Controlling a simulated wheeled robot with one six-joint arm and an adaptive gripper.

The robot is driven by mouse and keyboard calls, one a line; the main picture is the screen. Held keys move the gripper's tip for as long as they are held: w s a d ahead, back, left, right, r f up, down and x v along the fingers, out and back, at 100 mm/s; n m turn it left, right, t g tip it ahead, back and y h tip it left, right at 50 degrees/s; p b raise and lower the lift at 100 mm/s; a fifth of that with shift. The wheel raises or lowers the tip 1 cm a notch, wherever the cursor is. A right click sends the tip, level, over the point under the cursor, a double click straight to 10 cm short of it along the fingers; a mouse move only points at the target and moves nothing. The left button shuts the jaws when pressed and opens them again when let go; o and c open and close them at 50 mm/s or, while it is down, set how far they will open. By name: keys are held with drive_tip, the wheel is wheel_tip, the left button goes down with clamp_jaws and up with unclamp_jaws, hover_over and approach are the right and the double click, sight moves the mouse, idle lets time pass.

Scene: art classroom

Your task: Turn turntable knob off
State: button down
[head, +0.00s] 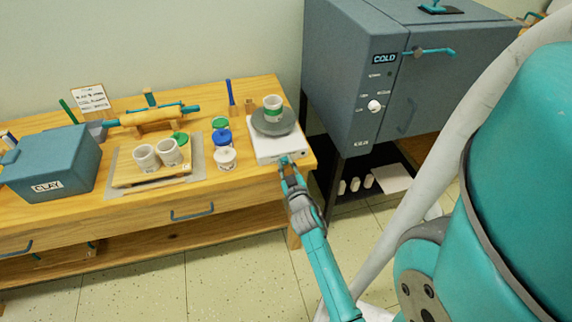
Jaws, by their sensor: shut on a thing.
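The turntable (270,127) is a dark grey disc on a white box base (271,153) at the right end of the wooden table. A white cup with a green band (273,108) stands on the disc. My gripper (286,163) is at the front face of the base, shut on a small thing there. It is at the place of the turntable knob, which my fingers largely hide. I cannot make out which way the knob points.
Several jars, including a blue one (222,138), stand left of the turntable beside a board with two cups (147,159). A clay box (62,164) is at the left. A grey kiln-like cabinet labelled COLD (340,75) stands close on the right.

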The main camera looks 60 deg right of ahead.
drive_tip(key=c, duration=1.2)
unclamp_jaws()
drive_tip(key=shift+c, duration=0.2)
drive_tip(key=shift+s+a, duration=0.1)
drive_tip(key=v, duration=1.1)
drive_tip(key=shift+s+a, duration=0.2)
drive_tip(key=shift+a, duration=0.15)
